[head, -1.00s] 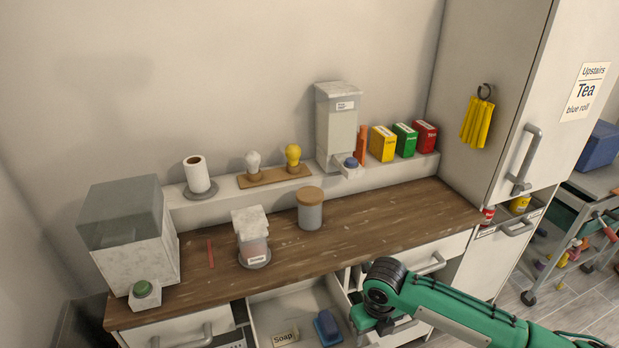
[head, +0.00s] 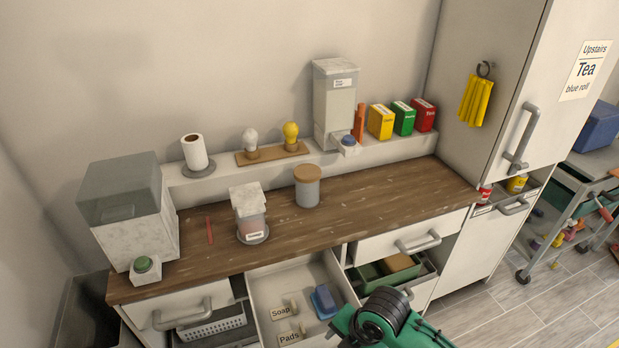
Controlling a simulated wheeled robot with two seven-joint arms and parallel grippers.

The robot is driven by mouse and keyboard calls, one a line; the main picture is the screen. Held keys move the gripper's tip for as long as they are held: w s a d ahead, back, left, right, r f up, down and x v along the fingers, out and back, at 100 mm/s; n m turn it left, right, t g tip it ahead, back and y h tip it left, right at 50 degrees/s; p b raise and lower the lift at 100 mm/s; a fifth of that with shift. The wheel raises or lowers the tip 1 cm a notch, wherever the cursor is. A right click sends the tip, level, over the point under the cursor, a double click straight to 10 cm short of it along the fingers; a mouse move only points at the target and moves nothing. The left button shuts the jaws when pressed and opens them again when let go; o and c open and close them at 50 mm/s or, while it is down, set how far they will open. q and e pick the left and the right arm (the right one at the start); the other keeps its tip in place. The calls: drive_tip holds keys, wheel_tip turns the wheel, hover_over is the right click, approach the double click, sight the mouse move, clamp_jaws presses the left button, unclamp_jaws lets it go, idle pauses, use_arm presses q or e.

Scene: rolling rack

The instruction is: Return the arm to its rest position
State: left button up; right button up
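My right arm (head: 385,322) is green with a black joint and comes in at the bottom edge, right of centre, in front of the open drawer. Its gripper is not visible. My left arm and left gripper are not in view. The open drawer (head: 265,306) holds Soap (head: 281,312) and Pads (head: 289,337) labels and a blue item (head: 324,301).
A wooden counter (head: 350,206) carries a lidded jar (head: 307,187), a small dispenser (head: 249,213) and a grey-topped box (head: 128,211). Another drawer (head: 412,244) is above a green bin (head: 371,277). A tall cabinet (head: 480,130) stands right, beside a cart (head: 577,195). Floor shows at lower right.

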drive_tip(key=s+d+m+t+h, duration=0.25)
drive_tip(key=s+d+m, duration=1.3)
drive_tip(key=m, duration=1.05)
wheel_tip(320, 180, down, 30)
drive_tip(key=g, duration=0.2)
drive_tip(key=s+d+f+g, duration=0.1)
drive_tip(key=s+d+f, duration=0.2)
drive_tip(key=s+f, duration=1.6)
drive_tip(key=shift+d+f+h, duration=0.15)
drive_tip(key=shift+f+h, duration=0.2)
drive_tip(key=shift+f, duration=0.6)
drive_tip(key=shift+c, duration=0.2)
